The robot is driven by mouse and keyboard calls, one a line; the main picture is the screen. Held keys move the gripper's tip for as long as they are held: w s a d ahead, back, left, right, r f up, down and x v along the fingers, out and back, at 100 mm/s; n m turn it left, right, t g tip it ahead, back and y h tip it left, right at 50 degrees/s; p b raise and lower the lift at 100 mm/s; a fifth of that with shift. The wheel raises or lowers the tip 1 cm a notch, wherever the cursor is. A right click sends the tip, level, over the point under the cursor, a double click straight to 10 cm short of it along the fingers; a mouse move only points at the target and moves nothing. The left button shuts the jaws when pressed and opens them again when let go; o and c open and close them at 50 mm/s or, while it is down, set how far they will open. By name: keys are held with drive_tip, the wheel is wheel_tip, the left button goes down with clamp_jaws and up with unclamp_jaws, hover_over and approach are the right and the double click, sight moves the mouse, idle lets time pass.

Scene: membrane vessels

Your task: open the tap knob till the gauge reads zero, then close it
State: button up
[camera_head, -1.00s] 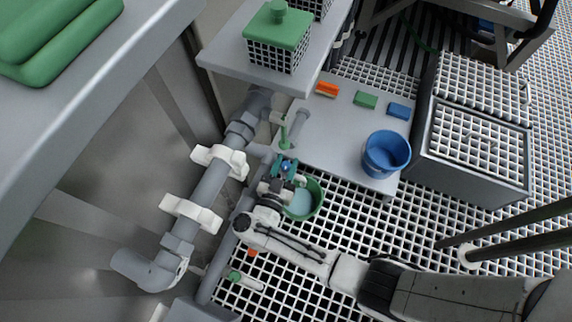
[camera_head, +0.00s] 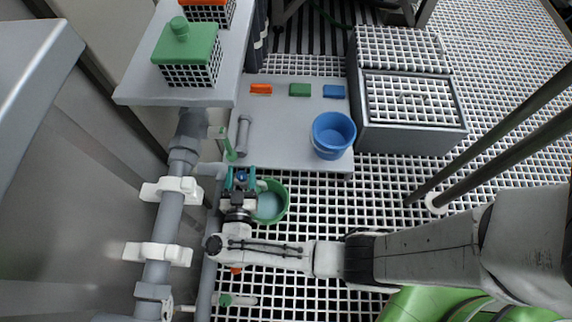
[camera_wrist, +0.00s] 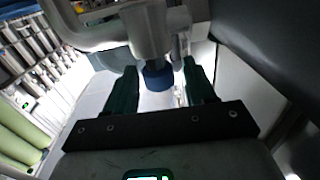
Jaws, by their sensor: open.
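The tap knob is blue; in the wrist view this knob (camera_wrist: 157,77) sits at the end of a pale pipe fitting, between the two dark green fingers of my gripper (camera_wrist: 161,68). A clear gap shows on the left of the knob and a smaller one on the right, so my fingers stand around it, apart. In the head view my gripper (camera_head: 241,174) is at the pipe branch, with a bit of blue between its teal fingers. A green bucket (camera_head: 284,204) with pale liquid stands just right of it. I cannot make out a gauge dial or its reading.
A grey pipe with white clamps (camera_head: 158,255) runs along the left. A blue bucket (camera_head: 333,134) and coloured blocks (camera_head: 300,90) sit on a grey platform (camera_head: 285,140). A green-lidded basket (camera_head: 187,54) stands on a shelf. Open grating lies right of my arm.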

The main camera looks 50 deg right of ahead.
drive_tip(key=shift+r+n+t+y+p, duration=0.1)
drive_tip(key=shift+n+t+y+p, duration=0.2)
drive_tip(key=shift+p, duration=0.1)
drive_tip(key=shift+n+t+y+p, duration=0.3)
drive_tip(key=shift+t+p, duration=0.05)
drive_tip(key=shift+t, duration=0.05)
drive_tip(key=shift+d+n+t+y+p, duration=0.1)
drive_tip(key=shift+n+t+y+p, duration=0.65)
drive_tip(key=shift+y, duration=0.25)
drive_tip(key=n+t+y+p, duration=0.1)
drive_tip(key=n+t+y, duration=0.1)
drive_tip(key=y, duration=0.1)
drive_tip(key=shift+s+n, duration=0.1)
drive_tip(key=shift+n, duration=0.15)
drive_tip(key=n+t+y, duration=0.1)
drive_tip(key=n+y, duration=0.1)
drive_tip(key=y, duration=0.1)
drive_tip(key=shift+f+b, duration=0.2)
drive_tip(key=shift+b, duration=0.1)
drive_tip(key=n+y+b, duration=0.1)
drive_tip(key=y, duration=0.1)
drive_tip(key=n+y+b, duration=0.1)
drive_tip(key=y, duration=0.1)
drive_tip(key=shift+f+n+t, duration=0.15)
drive_tip(key=shift+n+t, duration=0.15)
drive_tip(key=shift+t, duration=0.05)
drive_tip(key=n+y+b, duration=0.1)
drive_tip(key=y+b, duration=0.1)
drive_tip(key=shift+n+y, duration=0.3)
